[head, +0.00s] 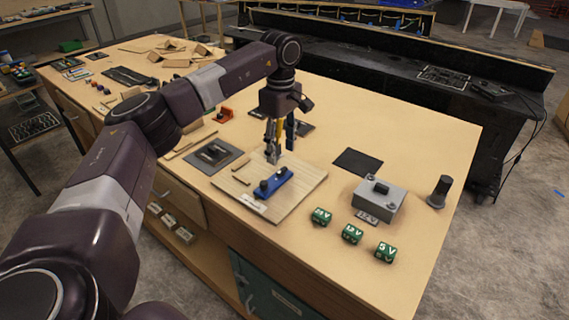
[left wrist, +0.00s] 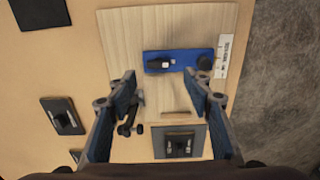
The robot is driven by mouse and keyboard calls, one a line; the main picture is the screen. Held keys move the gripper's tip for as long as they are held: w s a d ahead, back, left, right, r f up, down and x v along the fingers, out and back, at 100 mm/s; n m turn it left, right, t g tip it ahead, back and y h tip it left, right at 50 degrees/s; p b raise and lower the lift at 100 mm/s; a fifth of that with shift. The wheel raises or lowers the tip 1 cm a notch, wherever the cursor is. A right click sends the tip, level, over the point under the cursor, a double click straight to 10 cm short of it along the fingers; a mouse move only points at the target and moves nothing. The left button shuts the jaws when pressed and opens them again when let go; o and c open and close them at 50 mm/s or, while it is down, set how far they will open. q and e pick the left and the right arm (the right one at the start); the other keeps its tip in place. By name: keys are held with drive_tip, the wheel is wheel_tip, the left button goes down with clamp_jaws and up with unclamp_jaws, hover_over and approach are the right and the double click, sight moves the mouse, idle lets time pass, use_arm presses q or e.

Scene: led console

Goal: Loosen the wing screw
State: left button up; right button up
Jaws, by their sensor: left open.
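A blue block (head: 273,183) lies on a light wooden board (head: 308,183). It carries a dark round knob (head: 263,184) at one end and a small dark and pale fitting at the other. In the left wrist view the blue block (left wrist: 182,70) lies ahead of the fingertips, with the knob (left wrist: 205,62) at right and the fitting (left wrist: 160,63) left of middle. Which part is the wing screw is too small to tell. My left gripper (head: 277,155) is open and points down above the board, apart from the block; it also shows in the left wrist view (left wrist: 159,88). My right gripper is not in view.
A dark jointed piece (left wrist: 128,119) shows near the left finger. A dark pad (head: 216,155) with metal parts lies left of the board. Green voltage blocks (head: 352,233), a grey box (head: 378,198) and a dark cylinder (head: 439,191) stand at right. The far right tabletop is clear.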

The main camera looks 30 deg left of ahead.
sight(282, 170)
use_arm(q)
wheel_tip(282, 170, down, 4)
drive_tip(key=shift+f+p, duration=0.15)
drive_tip(key=shift+p, duration=0.35)
drive_tip(key=shift+w+f, duration=0.2)
drive_tip(key=shift+f, duration=0.55)
drive_tip(key=c, duration=0.9)
drive_tip(key=shift+c, duration=1.2)
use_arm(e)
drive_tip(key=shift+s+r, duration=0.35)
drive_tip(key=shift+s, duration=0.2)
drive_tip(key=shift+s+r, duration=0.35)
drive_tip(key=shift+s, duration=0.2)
